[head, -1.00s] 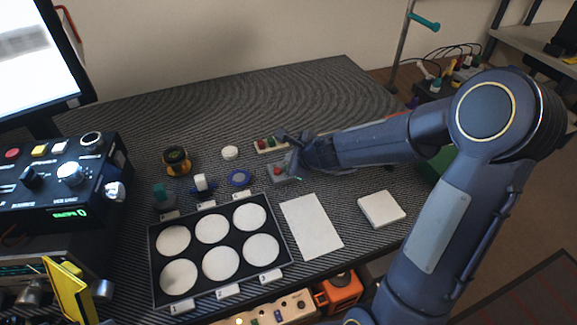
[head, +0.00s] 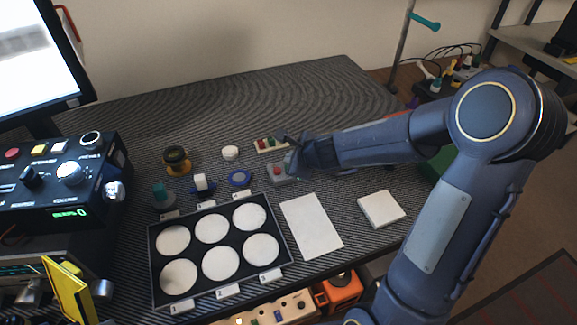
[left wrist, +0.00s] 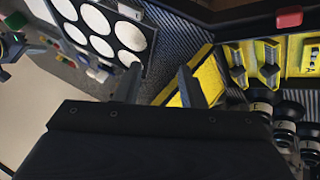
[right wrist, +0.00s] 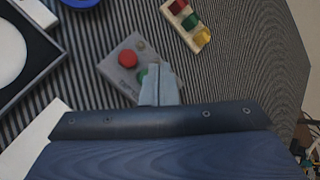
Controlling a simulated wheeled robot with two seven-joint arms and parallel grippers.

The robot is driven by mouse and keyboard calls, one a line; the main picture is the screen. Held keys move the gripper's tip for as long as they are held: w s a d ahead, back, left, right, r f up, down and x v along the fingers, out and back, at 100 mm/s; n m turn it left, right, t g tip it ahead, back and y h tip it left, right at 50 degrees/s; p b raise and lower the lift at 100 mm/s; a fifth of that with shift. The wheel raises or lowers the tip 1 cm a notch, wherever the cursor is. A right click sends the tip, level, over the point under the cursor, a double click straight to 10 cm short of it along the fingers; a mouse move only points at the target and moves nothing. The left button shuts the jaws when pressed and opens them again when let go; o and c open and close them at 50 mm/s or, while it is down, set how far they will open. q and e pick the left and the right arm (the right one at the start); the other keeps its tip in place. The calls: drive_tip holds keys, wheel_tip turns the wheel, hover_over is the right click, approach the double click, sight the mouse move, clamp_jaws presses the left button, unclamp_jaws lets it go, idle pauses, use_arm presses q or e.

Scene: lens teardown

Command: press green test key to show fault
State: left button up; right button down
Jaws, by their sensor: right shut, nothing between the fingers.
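The grey test box (head: 283,174) lies on the striped mat, with a red button (right wrist: 128,58) and a green key (right wrist: 142,76). My right gripper (right wrist: 158,70) is shut and empty. In the right wrist view its fingertips are at the green key and partly cover it; I cannot tell whether the key is pressed down. In the head view my right gripper (head: 292,160) is over the right end of the box and hides the key. My left gripper (left wrist: 158,82) shows in the left wrist view with its fingers apart and nothing between them.
A block with red, green and yellow pieces (right wrist: 187,24) lies behind the box. A black tray (head: 152,262) with several white discs stands in front, beside a white sheet (head: 312,226) and a white block (head: 381,209). The mat's far side (head: 270,100) is clear.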

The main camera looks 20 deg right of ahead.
drive_tip(key=shift+f+b, duration=0.3)
drive_tip(key=shift+f, duration=0.05)
drive_tip(key=shift+f+b, duration=0.4)
idle(0.5)
idle(0.3)
drive_tip(key=shift+r+p, duration=0.8)
drive_tip(key=shift+p, duration=0.05)
wheel_tip(320, 180, up, 5)
drive_tip(key=p, duration=0.5)
idle(0.5)
